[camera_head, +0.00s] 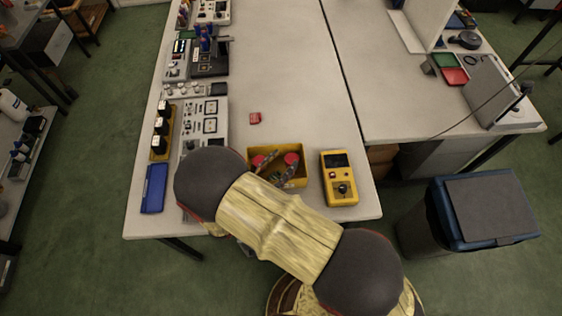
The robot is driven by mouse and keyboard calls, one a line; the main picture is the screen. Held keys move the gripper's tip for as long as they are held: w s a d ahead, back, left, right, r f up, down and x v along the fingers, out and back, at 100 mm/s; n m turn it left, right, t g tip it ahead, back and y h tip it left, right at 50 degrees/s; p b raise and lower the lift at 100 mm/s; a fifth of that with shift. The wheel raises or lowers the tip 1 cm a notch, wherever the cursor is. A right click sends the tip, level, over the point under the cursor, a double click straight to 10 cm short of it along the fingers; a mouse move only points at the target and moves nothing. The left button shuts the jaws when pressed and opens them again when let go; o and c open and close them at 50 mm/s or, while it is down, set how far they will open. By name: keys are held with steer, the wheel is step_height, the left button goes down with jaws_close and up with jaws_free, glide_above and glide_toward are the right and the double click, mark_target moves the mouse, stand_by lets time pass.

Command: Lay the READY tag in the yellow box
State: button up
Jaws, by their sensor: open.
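The yellow box (302,180) sits open near the front edge of the table, partly hidden behind my arm. Red round pieces (291,159) and grey and dark pieces show inside it; I cannot tell exactly what they are. A small red object (255,118) lies flat on the table just beyond the box, with a small pale mark. It may be the READY tag, but its lettering is too small to read. My arm crosses the front of the table from the lower right, and my gripper cannot be made out.
A yellow handheld unit (339,178) lies right of the box. A blue case (154,188), a yellow rack of black items (161,146) and grey instruments (204,125) line the left side. The table's middle is clear. A blue-rimmed bin (482,212) stands on the floor at right.

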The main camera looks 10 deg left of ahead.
steer(key=v, duration=1.2)
steer(key=shift+p, duration=0.35)
steer(key=shift+r, duration=0.25)
steer(key=w+d+r+m+g, duration=0.2)
steer(key=d+r+m+g, duration=0.55)
steer(key=d, duration=0.25)
steer(key=w+d+r+m+g, duration=0.2)
steer(key=d+r+m+g, duration=0.4)
steer(key=d+r+m, duration=0.3)
steer(key=s+d+r+m+t+y, duration=0.2)
steer(key=s+d+r+m+y, duration=0.2)
steer(key=d+r+m, duration=0.2)
steer(key=s+d+r+m+t+y, duration=0.2)
steer(key=s+d+r+m+y, duration=0.2)
steer(key=d+r+m, duration=0.3)
steer(key=shift+r+y, duration=0.4)
steer(key=shift+y, duration=0.4)
steer(key=shift+m, duration=0.25)
